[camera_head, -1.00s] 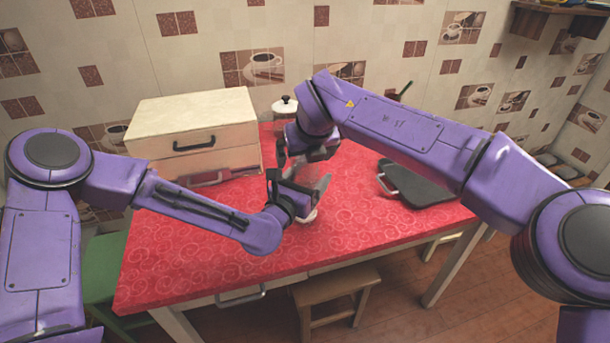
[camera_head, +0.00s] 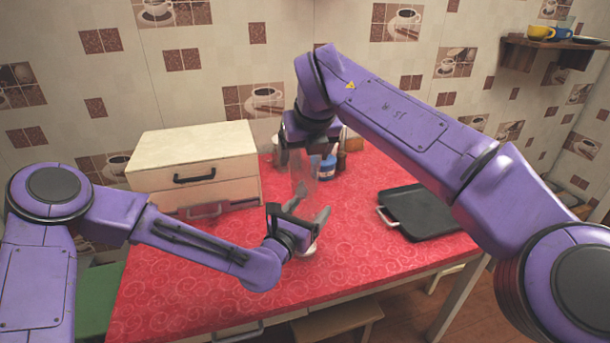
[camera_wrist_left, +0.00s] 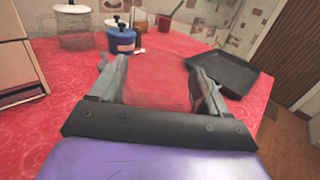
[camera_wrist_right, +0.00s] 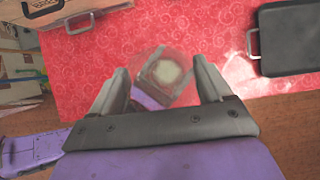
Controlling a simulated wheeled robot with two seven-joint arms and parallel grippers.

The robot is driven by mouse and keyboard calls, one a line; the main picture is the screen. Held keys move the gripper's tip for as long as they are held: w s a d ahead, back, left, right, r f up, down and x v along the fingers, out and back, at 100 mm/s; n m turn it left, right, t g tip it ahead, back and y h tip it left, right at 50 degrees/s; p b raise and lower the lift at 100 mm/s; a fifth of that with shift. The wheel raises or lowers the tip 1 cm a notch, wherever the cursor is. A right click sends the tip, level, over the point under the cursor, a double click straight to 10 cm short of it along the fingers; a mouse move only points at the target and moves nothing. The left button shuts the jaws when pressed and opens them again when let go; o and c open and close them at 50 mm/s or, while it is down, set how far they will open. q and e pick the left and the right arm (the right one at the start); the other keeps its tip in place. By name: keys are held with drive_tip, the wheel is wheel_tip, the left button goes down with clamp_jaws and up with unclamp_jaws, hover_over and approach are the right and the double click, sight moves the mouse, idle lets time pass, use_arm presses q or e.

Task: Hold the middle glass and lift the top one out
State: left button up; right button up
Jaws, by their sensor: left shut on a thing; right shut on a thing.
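My right gripper (camera_head: 307,158) is shut on the clear top glass (camera_head: 303,178), which hangs upright below it. In the right wrist view the top glass (camera_wrist_right: 165,65) sits between the fingers, with my left gripper partly seen through it. My left gripper (camera_head: 306,213) is shut on the middle glass, low over the table directly below the top glass. In the left wrist view the middle glass (camera_wrist_left: 158,85) is a faint clear shape between the fingers. A pale glass base (camera_head: 308,251) shows under my left gripper. Whether the top glass's lower end is clear of the middle glass is hard to tell.
A cream drawer box (camera_head: 195,165) stands at the back left of the red table (camera_head: 210,260). A black tray (camera_head: 425,212) lies to the right. A blue lidded pot (camera_wrist_left: 120,40) and a glass pot (camera_wrist_left: 75,28) stand behind.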

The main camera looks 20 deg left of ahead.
idle(0.3)
use_arm(q)
drive_tip(key=o, duration=1.2)
drive_tip(key=shift+c, duration=0.2)
